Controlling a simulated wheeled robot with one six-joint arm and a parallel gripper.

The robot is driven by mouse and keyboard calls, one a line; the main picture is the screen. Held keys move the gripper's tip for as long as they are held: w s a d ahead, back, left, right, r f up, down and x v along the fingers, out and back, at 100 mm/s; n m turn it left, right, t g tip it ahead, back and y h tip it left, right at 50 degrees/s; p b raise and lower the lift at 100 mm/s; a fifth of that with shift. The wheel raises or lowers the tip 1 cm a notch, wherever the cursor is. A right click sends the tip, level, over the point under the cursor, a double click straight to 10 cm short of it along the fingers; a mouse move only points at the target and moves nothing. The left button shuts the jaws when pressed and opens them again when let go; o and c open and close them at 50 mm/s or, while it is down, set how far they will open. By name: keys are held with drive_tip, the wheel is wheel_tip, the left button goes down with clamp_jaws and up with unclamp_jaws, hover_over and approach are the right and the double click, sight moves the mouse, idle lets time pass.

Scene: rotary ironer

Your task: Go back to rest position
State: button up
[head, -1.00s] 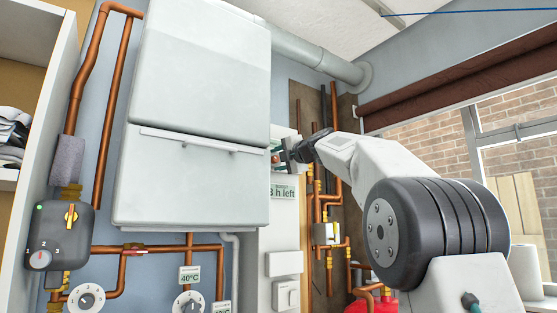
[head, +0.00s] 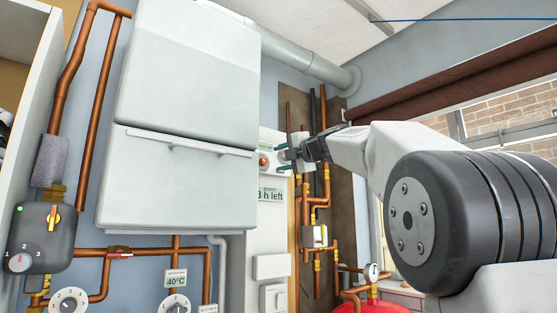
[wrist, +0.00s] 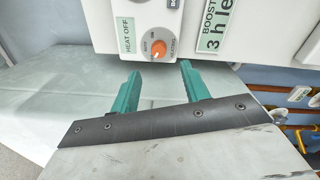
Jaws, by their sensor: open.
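My gripper (head: 283,158) is open and empty in the head view, in front of a white control panel on the wall. In the wrist view its two green fingers (wrist: 157,75) stand apart, below an orange knob (wrist: 158,49) on that panel. No finger visibly touches the knob. The knob also shows in the head view (head: 264,161), just left of the fingertips. A green label beside it reads "HEAT OFF" (wrist: 127,35). My arm reaches in from the right in the head view.
A large white cabinet (head: 185,80) hangs left of the panel. Copper pipes (head: 327,190) run close below and right of my gripper. A grey control box (head: 42,237) and numbered dials (head: 69,302) are at left. A window (head: 500,120) is at right.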

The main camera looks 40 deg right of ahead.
idle(0.5)
drive_tip(key=s+a+f+m+g, duration=0.25)
drive_tip(key=f+m, duration=0.25)
drive_tip(key=f, duration=0.4)
drive_tip(key=s+a+f+m+g+y, duration=0.1)
drive_tip(key=a+f+m+g, duration=0.15)
drive_tip(key=f+m, duration=0.4)
drive_tip(key=s+a+f+m+g, duration=0.2)
drive_tip(key=f+m+g, duration=0.15)
drive_tip(key=f, duration=0.65)
drive_tip(key=s+a+f+m+g, duration=0.2)
drive_tip(key=s+a+f, duration=0.3)
drive_tip(key=s+f, duration=0.4)
drive_tip(key=s+a+f+m+g+h, duration=0.1)
drive_tip(key=s+a+f, duration=0.4)
drive_tip(key=s+f, duration=0.5)
drive_tip(key=s+a+f+m+g+h, duration=0.1)
drive_tip(key=s+a+f+m+g, duration=0.2)
drive_tip(key=s+f, duration=0.7)
drive_tip(key=s+a+g, duration=0.2)
drive_tip(key=s, duration=0.1)
drive_tip(key=shift+a+f+m+g, duration=0.2)
drive_tip(key=shift+a+m+g, duration=0.1)
drive_tip(key=shift+m+g, duration=0.1)
